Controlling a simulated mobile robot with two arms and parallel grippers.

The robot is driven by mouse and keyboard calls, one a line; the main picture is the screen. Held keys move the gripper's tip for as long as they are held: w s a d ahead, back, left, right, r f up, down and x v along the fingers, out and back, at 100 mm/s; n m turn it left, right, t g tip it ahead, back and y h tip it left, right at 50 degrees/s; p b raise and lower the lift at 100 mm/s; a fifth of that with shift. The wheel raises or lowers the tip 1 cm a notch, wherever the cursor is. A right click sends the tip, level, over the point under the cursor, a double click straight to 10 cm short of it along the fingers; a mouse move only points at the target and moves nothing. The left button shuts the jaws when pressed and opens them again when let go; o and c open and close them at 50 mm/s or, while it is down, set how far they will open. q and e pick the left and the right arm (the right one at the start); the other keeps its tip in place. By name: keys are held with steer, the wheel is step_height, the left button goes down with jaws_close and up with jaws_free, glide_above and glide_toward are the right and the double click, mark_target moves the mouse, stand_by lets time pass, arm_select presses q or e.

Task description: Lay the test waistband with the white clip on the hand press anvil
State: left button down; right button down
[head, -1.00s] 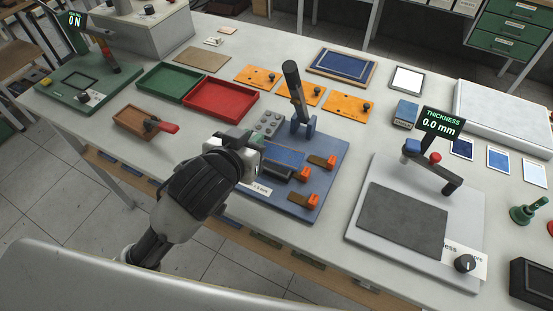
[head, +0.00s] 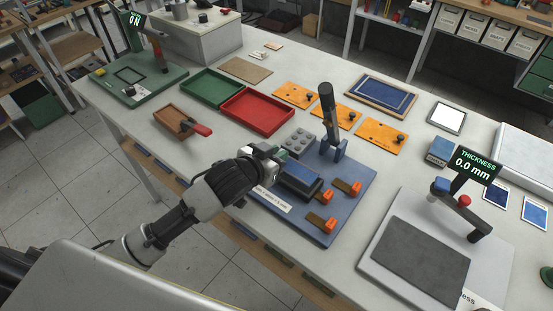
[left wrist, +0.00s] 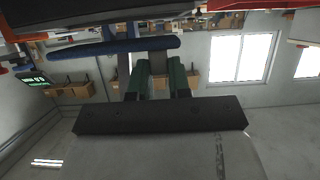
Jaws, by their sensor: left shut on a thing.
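The blue hand press (head: 352,212) stands mid-table with its black lever (head: 328,106) raised. Its dark anvil block (head: 309,198) is at the near left of the base. The test waistband, a flat blue piece (head: 302,178), lies over the anvil's top; I cannot tell if it rests there. My left gripper (head: 278,153) is beside its left end, shut on it. In the left wrist view, the green fingers (left wrist: 161,72) reach towards a long blue band (left wrist: 115,46). The white clip cannot be made out. My right gripper is not in view.
A grey studded block (head: 298,141) stands close to the gripper. Two orange-ended pieces (head: 350,188) sit on the press base. Green (head: 211,86) and red (head: 258,108) trays lie to the left behind. The thickness gauge (head: 395,262) stands to the right.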

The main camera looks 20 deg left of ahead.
arm_select(q)
steer(key=shift+f, duration=1)
steer(key=shift+f, duration=0.1)
steer(key=c, duration=1.1)
jaws_free()
steer(key=shift+o, duration=0.2)
steer(key=b+v, duration=0.1)
steer(key=v, duration=1.1)
